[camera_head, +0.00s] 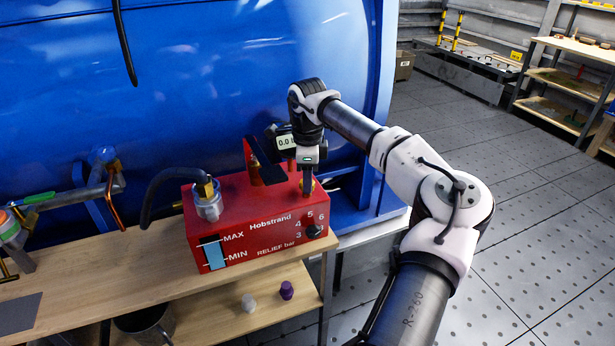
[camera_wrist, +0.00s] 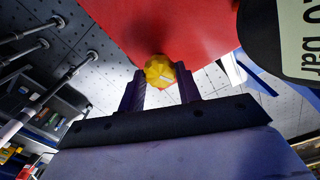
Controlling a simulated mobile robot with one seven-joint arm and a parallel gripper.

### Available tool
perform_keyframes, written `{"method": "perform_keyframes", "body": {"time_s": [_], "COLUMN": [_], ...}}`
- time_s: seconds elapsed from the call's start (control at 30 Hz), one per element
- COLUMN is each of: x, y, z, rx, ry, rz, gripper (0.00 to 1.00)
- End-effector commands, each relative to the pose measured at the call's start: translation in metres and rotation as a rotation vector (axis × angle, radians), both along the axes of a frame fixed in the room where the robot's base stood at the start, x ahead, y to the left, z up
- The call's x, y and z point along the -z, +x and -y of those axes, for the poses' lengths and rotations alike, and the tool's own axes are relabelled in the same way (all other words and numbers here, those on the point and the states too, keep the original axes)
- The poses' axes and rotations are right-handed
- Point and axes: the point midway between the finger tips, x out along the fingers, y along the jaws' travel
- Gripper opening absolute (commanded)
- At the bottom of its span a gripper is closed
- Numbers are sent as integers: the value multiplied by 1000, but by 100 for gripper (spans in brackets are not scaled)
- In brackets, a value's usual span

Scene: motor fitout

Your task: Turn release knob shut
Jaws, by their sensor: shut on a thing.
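The release knob (camera_wrist: 159,71) is a small yellow faceted knob with a pale line on its top, at the edge of the red Hobstrand unit (camera_head: 240,222). In the wrist view my gripper (camera_wrist: 163,82) has one finger on each side of the knob and is shut on it. In the head view my gripper (camera_head: 307,186) points straight down at the right end of the unit's top.
A black dial (camera_head: 314,231) is on the unit's front. A capped fitting with a black hose (camera_head: 207,198) is on its left. The unit stands on a wooden bench (camera_head: 120,270) against a blue tank (camera_head: 220,80).

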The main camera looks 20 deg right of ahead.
Motion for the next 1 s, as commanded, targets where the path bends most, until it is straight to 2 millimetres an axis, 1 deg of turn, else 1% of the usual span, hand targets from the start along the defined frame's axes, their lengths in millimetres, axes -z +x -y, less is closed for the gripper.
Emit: {"method": "perform_keyframes", "body": {"time_s": [0.27,1.0], "x": [-1,-1], "y": [0,0], "z": [0,-1], "rx": [144,834], "ry": [-1,-2], "rz": [-1,1], "gripper": [11,11]}}
